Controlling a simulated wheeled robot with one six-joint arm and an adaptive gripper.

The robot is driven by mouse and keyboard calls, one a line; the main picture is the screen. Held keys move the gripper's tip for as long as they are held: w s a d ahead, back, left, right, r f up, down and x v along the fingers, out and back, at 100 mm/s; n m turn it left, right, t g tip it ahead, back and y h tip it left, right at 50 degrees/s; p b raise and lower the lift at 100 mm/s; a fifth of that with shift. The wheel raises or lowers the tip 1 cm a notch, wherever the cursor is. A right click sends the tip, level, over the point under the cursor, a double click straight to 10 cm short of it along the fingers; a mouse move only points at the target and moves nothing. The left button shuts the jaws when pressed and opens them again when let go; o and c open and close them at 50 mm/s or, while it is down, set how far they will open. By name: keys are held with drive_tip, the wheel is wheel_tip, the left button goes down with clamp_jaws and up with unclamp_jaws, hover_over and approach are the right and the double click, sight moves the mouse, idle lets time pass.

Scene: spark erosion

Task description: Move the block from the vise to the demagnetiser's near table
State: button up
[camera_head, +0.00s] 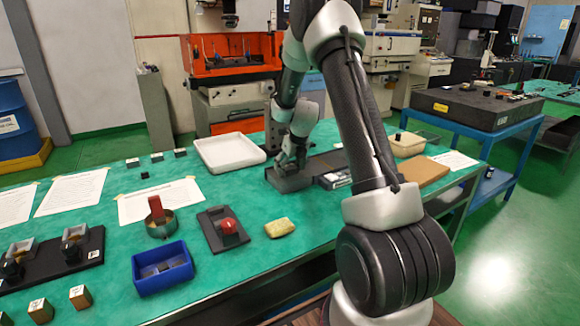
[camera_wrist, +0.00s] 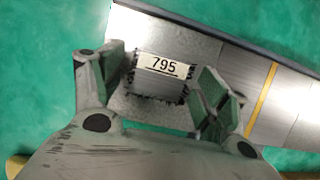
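A small metal block (camera_wrist: 160,86) with a white label reading 795 sits on a bare metal surface. This surface is one end of a long body with a yellow cross line, which looks like the demagnetiser (camera_wrist: 232,66). In the head view the demagnetiser (camera_head: 288,182) is a low grey unit on the green bench. My gripper (camera_wrist: 165,78) is open, with one finger on each side of the block and a small gap at each side. In the head view my gripper (camera_head: 292,160) is low over the unit's near end and hides the block. I cannot clearly identify the vise.
A white tray (camera_head: 228,152) stands left of my gripper. A dark plate with a red knob (camera_head: 226,226), a yellowish block (camera_head: 279,228), a blue bin (camera_head: 162,270) and a round tin (camera_head: 161,226) stand nearer. A brown pad (camera_head: 420,172) lies to the right.

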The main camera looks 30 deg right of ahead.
drive_tip(key=shift+s+r, duration=0.1)
drive_tip(key=shift+r, duration=0.4)
drive_tip(key=s+a+r+n, duration=0.2)
drive_tip(key=s+r+n, duration=0.35)
drive_tip(key=r, duration=0.35)
drive_tip(key=s+a+r+n, duration=0.2)
drive_tip(key=s+r+n, duration=0.2)
drive_tip(key=s+r, duration=0.45)
drive_tip(key=s+a+r+n, duration=0.2)
drive_tip(key=s+n, duration=0.6)
drive_tip(key=s+a+r+n, duration=0.1)
drive_tip(key=s+a+n, duration=0.1)
drive_tip(key=s+n, duration=0.7)
drive_tip(key=s+a+r+n, duration=0.2)
drive_tip(key=s+n, duration=0.7)
drive_tip(key=shift+s+r, duration=0.2)
drive_tip(key=shift+r, duration=0.1)
